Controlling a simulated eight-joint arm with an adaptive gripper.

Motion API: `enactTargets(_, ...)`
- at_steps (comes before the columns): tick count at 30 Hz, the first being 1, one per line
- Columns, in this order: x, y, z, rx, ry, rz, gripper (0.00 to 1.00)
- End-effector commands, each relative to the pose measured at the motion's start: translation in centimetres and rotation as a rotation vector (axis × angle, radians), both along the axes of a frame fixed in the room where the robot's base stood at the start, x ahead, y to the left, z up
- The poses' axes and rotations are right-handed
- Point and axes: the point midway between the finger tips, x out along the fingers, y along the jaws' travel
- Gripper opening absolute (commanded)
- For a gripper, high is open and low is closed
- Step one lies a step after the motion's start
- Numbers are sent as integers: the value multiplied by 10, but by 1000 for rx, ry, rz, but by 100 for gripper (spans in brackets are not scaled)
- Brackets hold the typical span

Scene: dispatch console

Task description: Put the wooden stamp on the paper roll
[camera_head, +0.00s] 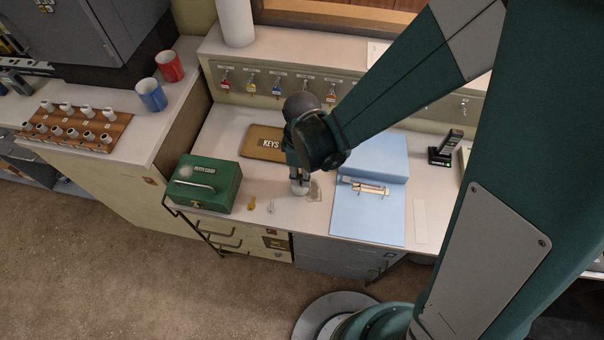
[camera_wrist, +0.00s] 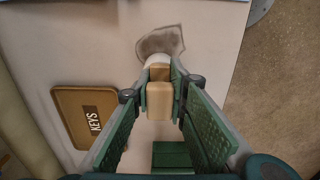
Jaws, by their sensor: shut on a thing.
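The wooden stamp (camera_wrist: 160,103), a pale wood block, is between the fingers of my gripper (camera_wrist: 162,88), which is shut on it. In the head view my gripper (camera_head: 298,174) points down over the desk, in front of the keys plaque, and the stamp is mostly hidden by it. A short white round thing, seemingly the paper roll (camera_wrist: 157,60), shows just past the stamp's far end in the wrist view; it also shows low under the gripper in the head view (camera_head: 300,188). I cannot tell whether stamp and roll touch.
A green petty cash box (camera_head: 203,187) stands left and a brown keys plaque (camera_head: 265,143) lies behind. A blue binder (camera_head: 368,215) lies right. Small keys (camera_head: 251,203) lie near the desk's front edge. A tall white cylinder (camera_head: 235,22) stands on the back ledge.

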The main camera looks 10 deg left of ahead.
Motion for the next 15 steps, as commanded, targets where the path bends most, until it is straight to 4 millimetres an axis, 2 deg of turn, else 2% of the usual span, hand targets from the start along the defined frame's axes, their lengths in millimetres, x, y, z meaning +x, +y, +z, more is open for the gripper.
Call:
enactTargets(2, 0, 0, -3, 0, 0, 0, 5)
enactTargets(3, 0, 0, -2, 0, 0, 0, 20)
enactTargets(6, 0, 0, -2, 0, 0, 0, 31)
enactTargets(15, 0, 0, -2, 0, 0, 0, 31)
